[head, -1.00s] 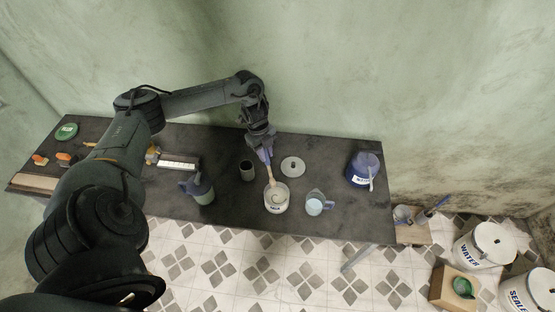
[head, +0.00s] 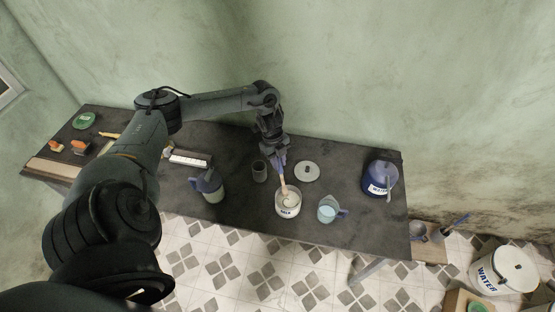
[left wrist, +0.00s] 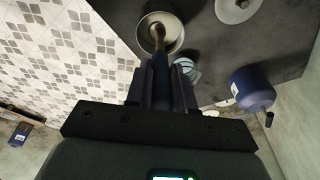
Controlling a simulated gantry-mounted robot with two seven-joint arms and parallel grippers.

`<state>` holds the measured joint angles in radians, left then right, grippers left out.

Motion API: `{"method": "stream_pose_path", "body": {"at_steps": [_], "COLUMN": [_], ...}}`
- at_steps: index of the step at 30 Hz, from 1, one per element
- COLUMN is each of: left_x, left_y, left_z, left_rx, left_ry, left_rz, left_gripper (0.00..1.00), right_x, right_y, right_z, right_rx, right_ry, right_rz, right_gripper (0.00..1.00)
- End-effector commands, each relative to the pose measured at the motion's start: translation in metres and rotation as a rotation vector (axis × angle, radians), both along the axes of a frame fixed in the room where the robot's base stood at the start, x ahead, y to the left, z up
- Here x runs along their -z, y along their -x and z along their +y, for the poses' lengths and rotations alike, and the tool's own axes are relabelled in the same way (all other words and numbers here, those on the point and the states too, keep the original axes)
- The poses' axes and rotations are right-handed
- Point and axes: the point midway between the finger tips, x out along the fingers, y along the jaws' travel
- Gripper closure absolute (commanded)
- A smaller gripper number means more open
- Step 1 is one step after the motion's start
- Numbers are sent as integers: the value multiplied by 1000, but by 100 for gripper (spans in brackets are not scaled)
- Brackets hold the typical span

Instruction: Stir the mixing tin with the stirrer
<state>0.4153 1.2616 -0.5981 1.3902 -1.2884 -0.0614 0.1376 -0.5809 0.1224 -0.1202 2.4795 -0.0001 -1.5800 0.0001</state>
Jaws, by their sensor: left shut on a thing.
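The white mixing tin (head: 288,209) stands upright near the front edge of the dark table, with pale contents inside. In the left wrist view the tin (left wrist: 176,46) is at the top middle. My left gripper (head: 279,160) is shut on the stirrer's upper part, above and just behind the tin. My right gripper is out of view.
A round lid (head: 308,172) lies behind the tin. A pale blue jug (head: 327,210) stands close on its right. A blue water bucket (head: 381,178) stands at the table's right end.

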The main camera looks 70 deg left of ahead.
Motion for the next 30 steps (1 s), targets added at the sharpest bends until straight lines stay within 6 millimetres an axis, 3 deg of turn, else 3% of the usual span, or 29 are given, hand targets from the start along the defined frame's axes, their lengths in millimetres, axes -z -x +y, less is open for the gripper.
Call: {"method": "stream_pose_path", "body": {"at_steps": [30], "left_x": [76], "left_y": [-6], "left_z": [-14], "left_rx": [0], "left_ry": [1], "left_rz": [0], "left_gripper": [100], "right_x": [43], "right_y": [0], "right_z": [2], "right_rx": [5], "right_ry": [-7], "right_rz": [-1], "right_gripper": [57]}}
